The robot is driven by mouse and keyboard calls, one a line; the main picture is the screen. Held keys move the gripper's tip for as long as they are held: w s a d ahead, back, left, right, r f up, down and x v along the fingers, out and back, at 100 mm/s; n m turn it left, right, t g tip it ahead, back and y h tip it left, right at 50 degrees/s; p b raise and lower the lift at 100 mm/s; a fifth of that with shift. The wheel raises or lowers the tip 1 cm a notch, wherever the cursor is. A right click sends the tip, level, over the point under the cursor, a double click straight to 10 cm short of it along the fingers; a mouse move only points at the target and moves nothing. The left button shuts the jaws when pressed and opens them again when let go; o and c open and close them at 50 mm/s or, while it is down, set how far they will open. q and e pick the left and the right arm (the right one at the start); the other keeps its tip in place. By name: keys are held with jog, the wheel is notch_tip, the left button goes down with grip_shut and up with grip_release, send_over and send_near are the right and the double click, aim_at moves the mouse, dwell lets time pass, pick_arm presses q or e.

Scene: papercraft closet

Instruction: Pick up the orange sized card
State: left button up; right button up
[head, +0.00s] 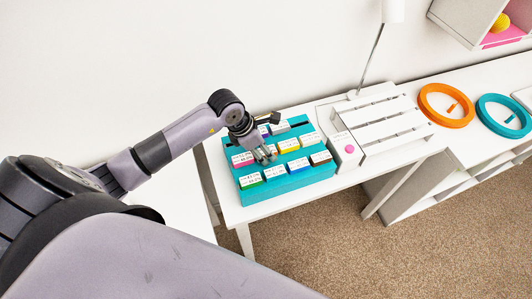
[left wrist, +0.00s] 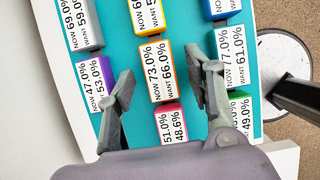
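The orange-edged card (left wrist: 160,72) shows in the left wrist view, reading NOW 73.0%, WANT 66.0%. It sits in the teal stepped holder (head: 300,181), in the middle row. My left gripper (head: 265,156) is over this row. In the left wrist view its two fingers are spread, one on either side of the orange-edged card, with nothing held. In the head view the fingers hide most of that card. How far the fingertips are above the card is hard to tell. My right gripper is not in view.
Close by are a magenta-edged card (left wrist: 172,123), a yellow-edged card (left wrist: 148,18), and a purple-edged card (left wrist: 86,82). A white slatted box with a pink button (head: 349,149) stands right of the holder. Orange (head: 427,107) and teal rings (head: 484,112) lie farther right.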

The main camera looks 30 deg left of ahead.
pick_arm(q)
grip_shut()
dwell(0.4)
notch_tip(320, 180, up, 20)
jog(key=b, duration=0.4)
dwell(0.4)
dwell(0.4)
